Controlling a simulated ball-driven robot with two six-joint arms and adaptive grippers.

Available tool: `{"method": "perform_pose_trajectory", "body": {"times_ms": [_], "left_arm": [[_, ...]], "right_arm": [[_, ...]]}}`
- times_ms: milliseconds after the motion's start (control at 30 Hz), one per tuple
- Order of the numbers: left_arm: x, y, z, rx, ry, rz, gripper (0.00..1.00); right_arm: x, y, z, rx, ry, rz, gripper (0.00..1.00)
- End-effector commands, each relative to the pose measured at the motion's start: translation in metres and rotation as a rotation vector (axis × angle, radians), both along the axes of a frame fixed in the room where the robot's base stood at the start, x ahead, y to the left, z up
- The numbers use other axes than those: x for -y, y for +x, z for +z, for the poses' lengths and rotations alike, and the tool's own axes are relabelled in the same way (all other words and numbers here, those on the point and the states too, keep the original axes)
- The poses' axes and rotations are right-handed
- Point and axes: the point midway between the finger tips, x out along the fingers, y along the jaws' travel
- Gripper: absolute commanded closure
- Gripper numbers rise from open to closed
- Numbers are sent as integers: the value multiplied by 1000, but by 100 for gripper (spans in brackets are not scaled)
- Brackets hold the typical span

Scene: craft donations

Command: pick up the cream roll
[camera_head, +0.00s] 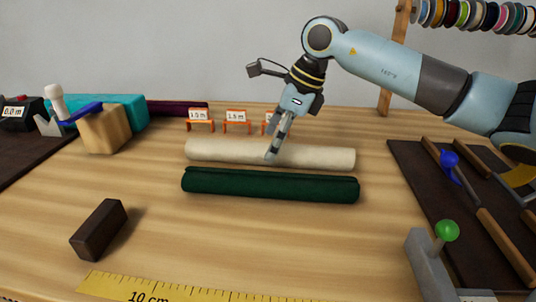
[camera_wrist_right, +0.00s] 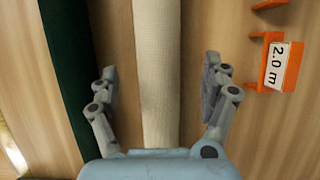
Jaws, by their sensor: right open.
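The cream roll (camera_head: 225,151) lies across the middle of the table, just behind the dark green roll (camera_head: 270,186). My right gripper (camera_head: 271,153) is over the cream roll, right of its middle, pointing down, and hides a small part of it. In the right wrist view the cream roll (camera_wrist_right: 157,75) runs between the two open fingers of the gripper (camera_wrist_right: 160,85), with a gap on each side. The dark green roll (camera_wrist_right: 70,60) passes beside the left finger there. My left gripper is in neither view.
Orange stands with length labels (camera_head: 236,117) stand behind the cream roll; one label reads 2.0 m (camera_wrist_right: 275,65). A dark brown block (camera_head: 98,230) and a yellow ruler (camera_head: 180,287) are in front. A dark board (camera_head: 415,165) lies right. Bare table surrounds the block.

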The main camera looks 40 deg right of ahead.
Motion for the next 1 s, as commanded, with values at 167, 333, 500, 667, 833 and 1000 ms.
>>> {"method": "perform_pose_trajectory", "body": {"times_ms": [167, 333, 500, 667, 833, 1000], "left_arm": [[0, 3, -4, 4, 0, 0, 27], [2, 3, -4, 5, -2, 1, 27], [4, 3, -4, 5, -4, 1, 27], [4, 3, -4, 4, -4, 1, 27], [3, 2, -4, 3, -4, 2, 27], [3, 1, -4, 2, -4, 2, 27]], "right_arm": [[-6, 7, -24, -2, 3, -2, 19], [-6, 8, -26, -1, -1, 0, 19], [-6, 8, -26, -1, -1, 0, 27], [-6, 8, -26, -1, -1, 0, 48], [-6, 8, -26, -1, -1, 0, 70], [-6, 8, -26, 0, 0, 0, 89]]}}
